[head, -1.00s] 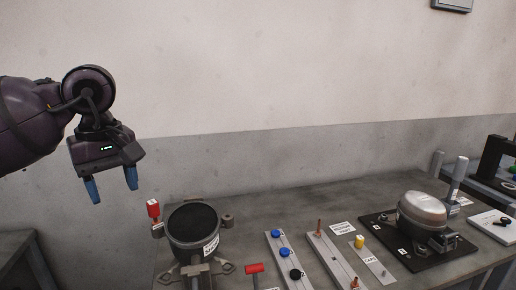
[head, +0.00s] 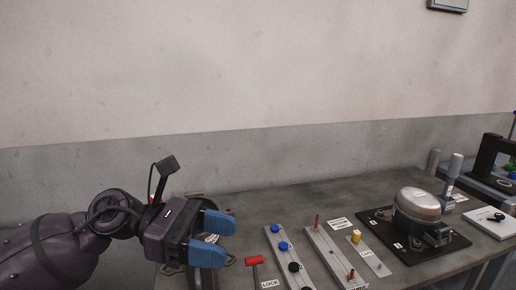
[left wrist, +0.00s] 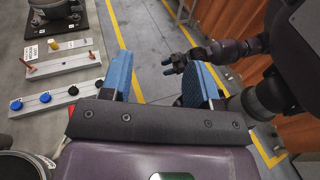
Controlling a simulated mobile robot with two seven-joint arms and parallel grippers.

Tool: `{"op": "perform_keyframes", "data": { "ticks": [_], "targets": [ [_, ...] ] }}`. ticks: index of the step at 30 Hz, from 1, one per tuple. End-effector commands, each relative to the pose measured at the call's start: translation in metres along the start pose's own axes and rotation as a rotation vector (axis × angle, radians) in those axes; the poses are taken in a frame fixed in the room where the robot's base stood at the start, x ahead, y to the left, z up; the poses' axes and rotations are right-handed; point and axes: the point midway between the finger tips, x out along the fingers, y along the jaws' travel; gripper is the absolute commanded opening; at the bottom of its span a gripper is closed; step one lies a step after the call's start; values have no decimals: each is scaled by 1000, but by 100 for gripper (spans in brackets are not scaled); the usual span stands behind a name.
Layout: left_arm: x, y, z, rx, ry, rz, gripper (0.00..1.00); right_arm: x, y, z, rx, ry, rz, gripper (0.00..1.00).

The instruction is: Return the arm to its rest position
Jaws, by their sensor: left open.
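My left arm comes in low from the left in the head view. Its gripper (head: 226,237) is open and empty, with its blue fingers pointing right. It is in front of the dark round housing (head: 203,278), hiding most of it. In the left wrist view the two blue fingers of the left gripper (left wrist: 160,62) stand wide apart with the floor between them. My right arm shows in the left wrist view, and its gripper (left wrist: 176,63) is small and dark; whether it is open is unclear.
Right of the left gripper are a red-topped lever (head: 255,261), a strip with blue caps (head: 270,244) and a strip with copper pins (head: 325,252). A metal compressor (head: 418,204) stands on a black plate (head: 376,224).

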Motion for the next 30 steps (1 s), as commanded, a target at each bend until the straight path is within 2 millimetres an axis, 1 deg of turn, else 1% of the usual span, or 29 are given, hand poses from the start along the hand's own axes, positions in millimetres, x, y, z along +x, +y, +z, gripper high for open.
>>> {"op": "perform_keyframes", "data": {
  "ticks": [1,3,5,8,11,14,17,20,23,24,26,27,29,30],
  "targets": [
    [3,-1,3,-78,-101,39,56,-1,0,2,0,-4,0,51],
    [3,2,9,-196,-242,99,56,-2,0,4,1,-9,1,51],
    [-1,5,13,-300,-362,152,56,-3,0,6,1,-13,2,51],
    [-13,13,14,-480,-557,243,56,-3,0,8,2,-16,2,51],
    [-30,22,8,-668,-751,336,56,-3,0,8,1,-16,2,51],
    [-52,29,-7,-861,-941,431,56,-2,0,7,1,-14,1,51],
    [-76,33,-30,-1055,-1129,529,56,-1,0,5,0,-9,1,51],
    [-99,31,-61,-1249,-1314,632,56,0,0,2,0,-3,0,51],
    [-121,23,-98,-1440,-1498,741,56,2,0,-2,-1,3,-1,51],
    [-129,18,-114,-1516,-1573,786,56,2,0,-3,-1,6,-1,51],
    [-139,7,-139,-1627,-1682,856,56,2,0,-4,-1,8,-1,51],
    [-146,-2,-156,-1699,-1755,905,56,2,0,-5,-1,9,-1,51],
    [-153,-18,-182,-1807,-1864,981,56,2,0,-5,-1,10,-1,51],
    [-157,-31,-199,-1876,-1938,1034,56,2,0,-5,-1,9,-1,51]
  ]
}}
